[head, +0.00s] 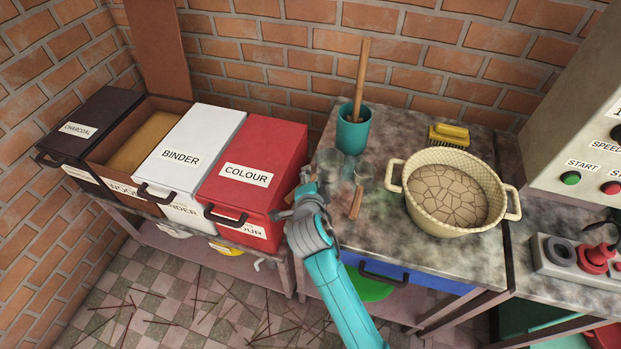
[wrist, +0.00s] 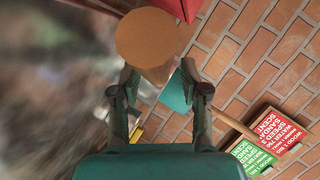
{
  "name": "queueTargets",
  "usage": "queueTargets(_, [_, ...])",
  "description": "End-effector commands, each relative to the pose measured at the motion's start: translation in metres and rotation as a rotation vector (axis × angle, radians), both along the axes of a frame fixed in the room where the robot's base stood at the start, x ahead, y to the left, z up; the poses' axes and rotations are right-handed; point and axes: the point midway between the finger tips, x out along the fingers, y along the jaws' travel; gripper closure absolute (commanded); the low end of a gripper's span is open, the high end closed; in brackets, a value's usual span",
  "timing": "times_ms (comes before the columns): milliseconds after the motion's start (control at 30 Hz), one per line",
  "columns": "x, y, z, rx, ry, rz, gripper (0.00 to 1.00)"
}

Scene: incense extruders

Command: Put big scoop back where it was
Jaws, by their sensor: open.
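The big scoop (head: 329,162) shows in the head view as a grey metal cup on the mottled worktop, just right of the red COLOUR bin. Its handle is not clear there. My gripper (head: 306,192) is beside it, at the worktop's left edge near the bin. In the wrist view, a round wooden handle end (wrist: 147,38), probably the big scoop's, appears large ahead of my gripper (wrist: 160,78). The fingers are apart and I see no grip on it. A smaller scoop (head: 364,173) with a wooden handle lies to the right.
A teal mortar (head: 353,130) with a wooden pestle stands behind the scoops. A cream basin (head: 428,222) and yellow brush (head: 449,134) are to the right. CHARCOAL, wood, BINDER and COLOUR bins (head: 262,150) line the left. The front worktop between scoops and basin is partly clear.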

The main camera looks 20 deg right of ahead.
Motion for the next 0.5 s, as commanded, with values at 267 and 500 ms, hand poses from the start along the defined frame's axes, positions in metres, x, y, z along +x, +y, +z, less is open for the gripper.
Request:
queueTargets(267, [-0.045, 0.016, 0.019, 0.000, 0.000, 0.003, 0.55])
queueTargets(500, [-0.082, 0.028, 0.035, 0.000, 0.000, 0.003, 0.55])
